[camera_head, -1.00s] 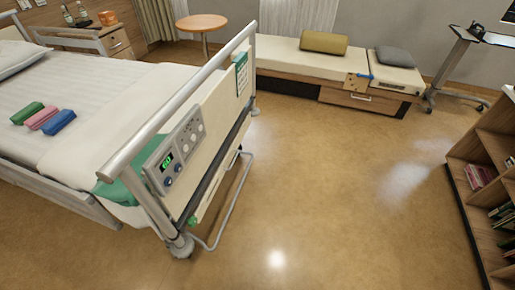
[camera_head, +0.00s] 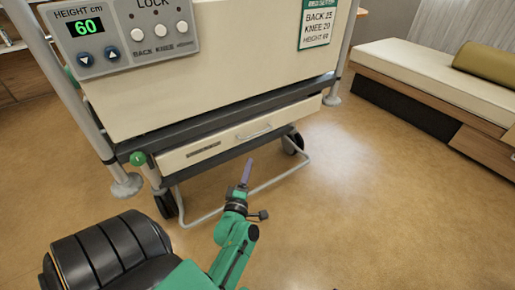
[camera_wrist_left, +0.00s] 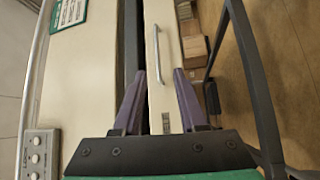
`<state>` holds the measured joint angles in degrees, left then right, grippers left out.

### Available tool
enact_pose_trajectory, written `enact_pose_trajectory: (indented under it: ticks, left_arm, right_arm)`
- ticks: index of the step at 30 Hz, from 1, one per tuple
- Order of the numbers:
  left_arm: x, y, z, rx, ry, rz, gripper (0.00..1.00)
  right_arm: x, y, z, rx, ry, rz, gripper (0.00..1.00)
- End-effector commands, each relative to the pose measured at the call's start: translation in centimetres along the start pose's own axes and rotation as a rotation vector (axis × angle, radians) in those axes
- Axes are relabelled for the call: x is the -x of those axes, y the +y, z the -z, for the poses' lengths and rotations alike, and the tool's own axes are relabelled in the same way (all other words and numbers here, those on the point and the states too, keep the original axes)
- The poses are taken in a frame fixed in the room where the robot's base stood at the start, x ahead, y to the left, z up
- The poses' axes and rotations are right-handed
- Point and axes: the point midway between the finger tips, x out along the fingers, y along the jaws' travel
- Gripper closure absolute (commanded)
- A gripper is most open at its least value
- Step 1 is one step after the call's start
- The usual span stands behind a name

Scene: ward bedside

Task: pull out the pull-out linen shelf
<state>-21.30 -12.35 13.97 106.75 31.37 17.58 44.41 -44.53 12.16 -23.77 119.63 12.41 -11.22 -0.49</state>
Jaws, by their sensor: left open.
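The pull-out linen shelf (camera_head: 220,146) is a cream drawer-like front under the dark rail at the foot of the bed. A silver bar handle (camera_head: 254,132) is on its face, and a small dark label is to the left. My left gripper (camera_head: 249,164) is in front of and just below the shelf in the head view. In the left wrist view its two purple fingers (camera_wrist_left: 155,80) are open and apart, with the shelf front (camera_wrist_left: 162,95) and the handle (camera_wrist_left: 157,55) between and beyond them. The handle looks untouched. My right gripper is not in view.
A grey tube frame (camera_head: 290,180) and a caster (camera_head: 167,204) are below the shelf. The bed's footboard (camera_head: 200,70) with a control panel (camera_head: 122,37) is above. A bench (camera_head: 430,80) stands at right. The floor (camera_head: 380,220) before the bed is clear.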

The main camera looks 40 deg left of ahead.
Motion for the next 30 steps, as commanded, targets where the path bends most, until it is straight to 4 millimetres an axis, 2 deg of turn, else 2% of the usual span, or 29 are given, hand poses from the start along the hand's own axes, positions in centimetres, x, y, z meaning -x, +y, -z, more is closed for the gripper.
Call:
enact_pose_trajectory:
  ticks: [5,15,18,22,29,30]
  left_arm:
    - [-2.2,0.6,0.3,0.014,0.012,-0.014,0.59]
    - [-11.1,0.4,0.2,0.01,0.008,-0.012,0.59]
    - [-13.1,0.4,0.2,0.009,0.007,-0.01,0.59]
    - [-14.4,0.6,0.3,0.007,0.006,-0.009,0.59]
    - [-14.6,0.6,0.3,0.007,0.006,-0.007,0.59]
    - [-14.6,0.6,0.3,0.007,0.006,-0.007,0.62]
  right_arm:
    - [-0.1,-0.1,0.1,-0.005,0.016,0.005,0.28]
    - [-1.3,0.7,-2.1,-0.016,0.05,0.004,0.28]
    - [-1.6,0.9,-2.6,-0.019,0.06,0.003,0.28]
    - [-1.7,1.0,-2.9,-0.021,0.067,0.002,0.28]
    - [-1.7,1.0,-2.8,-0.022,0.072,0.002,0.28]
    - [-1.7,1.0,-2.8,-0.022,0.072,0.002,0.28]
